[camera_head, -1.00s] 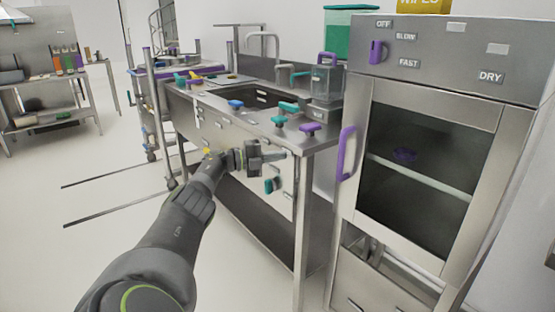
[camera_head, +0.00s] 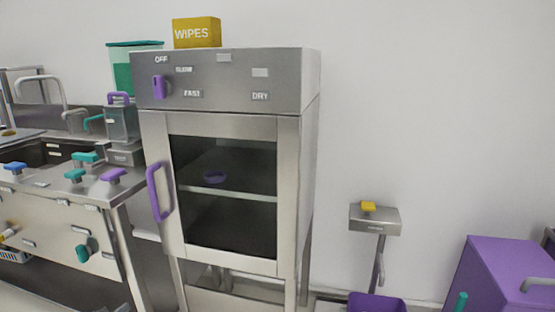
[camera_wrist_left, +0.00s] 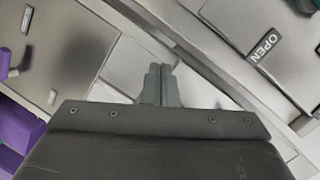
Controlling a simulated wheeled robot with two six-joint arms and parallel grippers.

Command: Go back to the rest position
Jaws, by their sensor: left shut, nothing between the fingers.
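My left gripper (camera_wrist_left: 160,68) shows in the left wrist view, its two dark fingers together with nothing between them. Grey metal panels lie beyond the fingertips, one of them marked OPEN (camera_wrist_left: 264,46). I cannot make out my left gripper clearly in the head view. My right gripper is in neither view.
A steel drying cabinet (camera_head: 225,78) with a purple door handle (camera_head: 158,192) stands in the middle, its door shut. A yellow wipes box (camera_head: 197,33) sits on top. A steel sink counter (camera_head: 60,190) is at left. A purple bin (camera_head: 505,275) stands at right.

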